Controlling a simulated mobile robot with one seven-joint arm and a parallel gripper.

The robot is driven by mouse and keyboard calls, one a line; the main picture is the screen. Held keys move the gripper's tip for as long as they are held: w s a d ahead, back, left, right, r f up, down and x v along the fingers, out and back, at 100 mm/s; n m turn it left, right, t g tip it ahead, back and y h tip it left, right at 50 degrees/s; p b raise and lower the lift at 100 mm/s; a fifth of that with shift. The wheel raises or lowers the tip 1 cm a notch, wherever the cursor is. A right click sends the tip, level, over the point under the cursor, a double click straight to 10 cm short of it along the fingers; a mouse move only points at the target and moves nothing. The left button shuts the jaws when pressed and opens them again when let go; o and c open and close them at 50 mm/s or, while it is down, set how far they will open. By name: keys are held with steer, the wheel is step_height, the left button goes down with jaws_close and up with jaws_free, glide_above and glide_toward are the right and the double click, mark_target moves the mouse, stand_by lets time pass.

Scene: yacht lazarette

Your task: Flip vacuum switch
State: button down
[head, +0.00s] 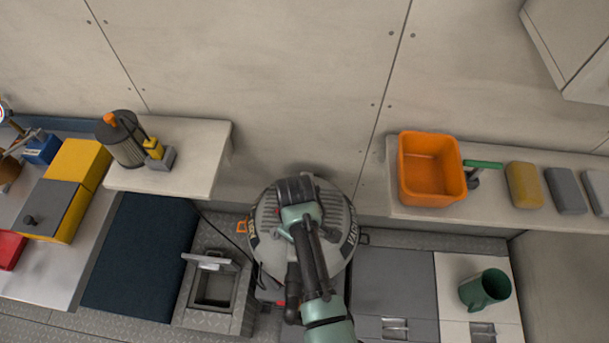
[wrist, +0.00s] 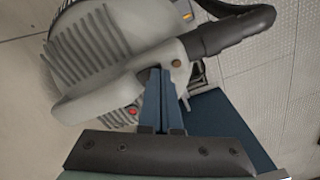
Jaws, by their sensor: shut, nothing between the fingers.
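The vacuum (head: 342,212) is a round grey canister with a ribbed top, standing on the floor at the centre of the head view. My arm covers much of it there and hides my fingertips. In the wrist view its ribbed grey housing (wrist: 85,45) fills the upper left. A pale grey arm-like part (wrist: 140,78) with a dark end crosses it. My gripper (wrist: 163,72) is shut and empty, its tips at that pale part; I cannot tell whether they touch. A small red spot (wrist: 132,111) shows left of the fingers; I cannot tell whether it is the switch.
A shelf at right holds an orange bin (head: 400,170), a yellow sponge (head: 524,184) and grey blocks. A left shelf holds a dark filter cylinder (head: 124,150). A green mug (head: 485,289) stands at lower right. An open grey floor box (head: 212,290) sits left of the vacuum.

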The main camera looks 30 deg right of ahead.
steer(key=shift+r+p, duration=3.25)
steer(key=shift+r, duration=0.15)
steer(key=w+r+m+t+h+b, duration=0.15)
steer(key=w+r+t, duration=0.65)
steer(key=w+r, duration=0.85)
steer(key=w+a+r+t+b, duration=0.1)
steer(key=w+a+r+t, duration=0.15)
steer(key=r, duration=0.65)
steer(key=w+a+r+t+b, duration=0.1)
steer(key=a+r+t, duration=0.15)
steer(key=r, duration=0.75)
steer(key=s+a+r+m+t+b, duration=0.15)
steer(key=r+t, duration=0.25)
steer(key=r, duration=0.5)
steer(key=s+a+r+t, duration=0.3)
steer(key=r, duration=0.6)
steer(key=s+a+r+m+t+y+b, duration=0.1)
steer(key=s+r+t, duration=0.6)
steer(key=s+r, duration=0.8)
steer(key=shift+s+a+r+m, duration=0.2)
steer(key=shift+a+r+m, duration=0.35)
steer(key=shift+a, duration=0.5)
